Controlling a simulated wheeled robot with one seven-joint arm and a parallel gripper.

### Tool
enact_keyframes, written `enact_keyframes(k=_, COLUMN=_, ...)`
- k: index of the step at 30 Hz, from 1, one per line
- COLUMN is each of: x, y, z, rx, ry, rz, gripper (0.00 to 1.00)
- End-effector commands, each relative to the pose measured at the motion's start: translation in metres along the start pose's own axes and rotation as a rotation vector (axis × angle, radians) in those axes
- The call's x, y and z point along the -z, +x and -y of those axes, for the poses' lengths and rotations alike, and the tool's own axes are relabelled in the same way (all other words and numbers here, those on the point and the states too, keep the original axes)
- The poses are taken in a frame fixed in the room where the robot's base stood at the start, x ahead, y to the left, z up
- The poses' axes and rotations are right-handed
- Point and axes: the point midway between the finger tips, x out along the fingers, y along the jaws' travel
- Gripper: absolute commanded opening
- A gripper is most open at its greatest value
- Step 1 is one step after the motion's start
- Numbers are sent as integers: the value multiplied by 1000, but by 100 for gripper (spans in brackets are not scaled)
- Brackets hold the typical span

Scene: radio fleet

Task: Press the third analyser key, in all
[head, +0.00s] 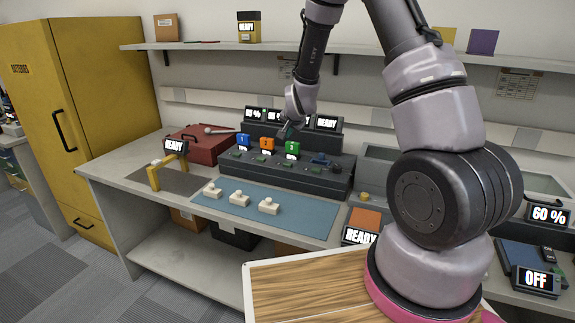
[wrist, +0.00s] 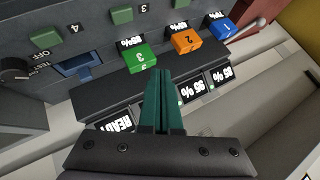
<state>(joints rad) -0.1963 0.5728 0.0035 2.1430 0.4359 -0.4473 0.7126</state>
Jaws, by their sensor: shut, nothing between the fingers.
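The analyser (head: 300,175) is a dark console at the back of the bench. Blue, orange and green (head: 292,148) numbered blocks stand in it, with small green keys along its front. In the wrist view, one green key (wrist: 122,15) has a "3" beside it and another green key (wrist: 46,33) has a "4" beside it. My gripper (head: 283,132) is above the console, behind the blocks. In the wrist view, my gripper's dark green fingers (wrist: 163,72) are shut and empty, their tips close to the green "3" block (wrist: 140,57). I cannot tell if they touch it.
Several small displays (wrist: 198,90) line the console's back. A blue mat (head: 300,208) with three pale pieces lies in front. A red toolbox (head: 200,143) and a yellow-framed stand (head: 155,178) are to the left. A shelf (head: 350,48) runs above; a yellow cabinet (head: 90,100) stands left.

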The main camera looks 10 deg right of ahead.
Motion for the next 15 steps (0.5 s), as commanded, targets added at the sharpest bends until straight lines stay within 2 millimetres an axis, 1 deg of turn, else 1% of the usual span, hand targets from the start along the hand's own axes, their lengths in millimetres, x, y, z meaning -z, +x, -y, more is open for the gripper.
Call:
enact_keyframes(k=5, x=-3, y=4, z=-4, rx=-2, ry=1, rz=1, gripper=0)
enact_keyframes(k=8, x=-8, y=11, z=-9, rx=-4, ry=1, rz=2, gripper=0)
enact_keyframes(k=15, x=-26, y=35, z=-26, rx=-4, ry=0, rz=3, gripper=0)
